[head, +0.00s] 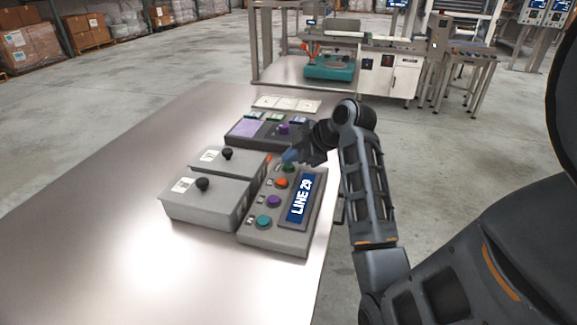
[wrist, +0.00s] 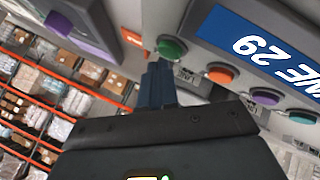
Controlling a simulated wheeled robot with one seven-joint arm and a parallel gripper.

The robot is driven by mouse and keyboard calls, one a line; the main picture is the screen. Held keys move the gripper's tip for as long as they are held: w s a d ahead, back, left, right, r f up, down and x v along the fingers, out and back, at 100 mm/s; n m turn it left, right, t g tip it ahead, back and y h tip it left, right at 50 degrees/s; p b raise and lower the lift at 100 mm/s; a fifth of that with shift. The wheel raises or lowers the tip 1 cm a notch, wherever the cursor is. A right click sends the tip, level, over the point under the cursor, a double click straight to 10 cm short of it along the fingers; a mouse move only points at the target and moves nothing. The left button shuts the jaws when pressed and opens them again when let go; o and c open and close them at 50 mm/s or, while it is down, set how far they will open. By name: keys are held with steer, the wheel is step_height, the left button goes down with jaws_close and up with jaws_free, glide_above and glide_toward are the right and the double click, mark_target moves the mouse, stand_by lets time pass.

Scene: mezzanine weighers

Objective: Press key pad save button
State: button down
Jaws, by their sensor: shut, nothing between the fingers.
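The key pad (head: 285,238) is a grey sloped box on the table with a blue screen (head: 299,199) reading "LINE 29". Down its left side run a green button (head: 288,168), an orange button (head: 281,183), a purple button (head: 273,201) and a teal button (head: 263,222). Their small labels are unreadable, so I cannot tell which is save. My gripper (head: 290,156) is shut and empty at the pad's far end, by the green button. In the wrist view, the blue fingertips (wrist: 158,70) point towards the green button (wrist: 172,47); contact cannot be told.
Two grey lidded boxes (head: 205,204) with black knobs stand left of the key pad. The metal table (head: 110,205) is bare at left and front.

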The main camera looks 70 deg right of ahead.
mark_target(291, 167)
steer(key=shift+f, duration=0.45)
stand_by(0.5)
steer(key=shift+r, duration=0.1)
steer(key=shift+r+p, duration=0.6)
steer(key=shift+r, duration=0.2)
steer(key=shift+r, duration=0.1)
step_height(291, 167, up, 5)
steer(key=p, duration=0.4)
stand_by(1.0)
